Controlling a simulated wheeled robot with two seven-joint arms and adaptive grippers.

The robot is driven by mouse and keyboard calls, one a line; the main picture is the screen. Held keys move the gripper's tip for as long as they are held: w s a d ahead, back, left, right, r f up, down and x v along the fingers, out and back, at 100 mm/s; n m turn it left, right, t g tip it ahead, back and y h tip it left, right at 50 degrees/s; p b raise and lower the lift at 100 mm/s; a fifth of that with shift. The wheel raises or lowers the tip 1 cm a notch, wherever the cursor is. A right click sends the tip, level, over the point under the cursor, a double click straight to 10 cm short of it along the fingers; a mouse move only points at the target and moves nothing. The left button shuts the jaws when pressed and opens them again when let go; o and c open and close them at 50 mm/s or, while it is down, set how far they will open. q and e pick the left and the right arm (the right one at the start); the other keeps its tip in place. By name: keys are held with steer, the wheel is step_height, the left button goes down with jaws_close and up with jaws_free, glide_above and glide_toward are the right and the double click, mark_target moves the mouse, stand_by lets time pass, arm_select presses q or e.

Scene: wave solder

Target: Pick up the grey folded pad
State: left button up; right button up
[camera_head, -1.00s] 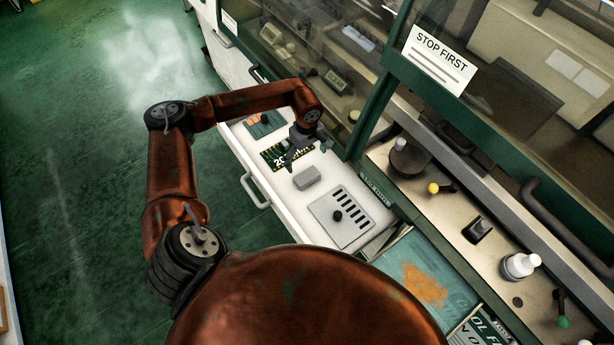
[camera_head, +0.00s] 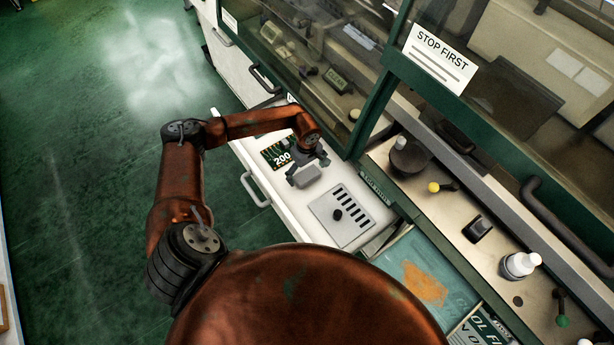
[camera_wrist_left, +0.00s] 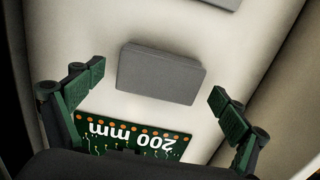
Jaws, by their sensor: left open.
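The grey folded pad (camera_head: 308,177) lies on the white drawer surface, and it also shows in the left wrist view (camera_wrist_left: 160,72) as a plain grey block. My left gripper (camera_head: 307,170) is open just above the pad in the head view. In the left wrist view the open fingers (camera_wrist_left: 158,98) stand apart on either side, with the pad a little beyond the tips and not touched. My right gripper does not show.
A green board marked 200 (camera_head: 276,157) lies beside the pad, partly under the gripper in the wrist view. A slotted grey plate with a black knob (camera_head: 357,222) lies nearer. The green cabinet frame (camera_head: 372,117) rises on the right.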

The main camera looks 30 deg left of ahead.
arm_select(q)
steer(key=shift+r, duration=0.1)
steer(key=c, duration=1.2)
steer(key=shift+o, duration=0.2)
steer(key=shift+r, duration=0.15)
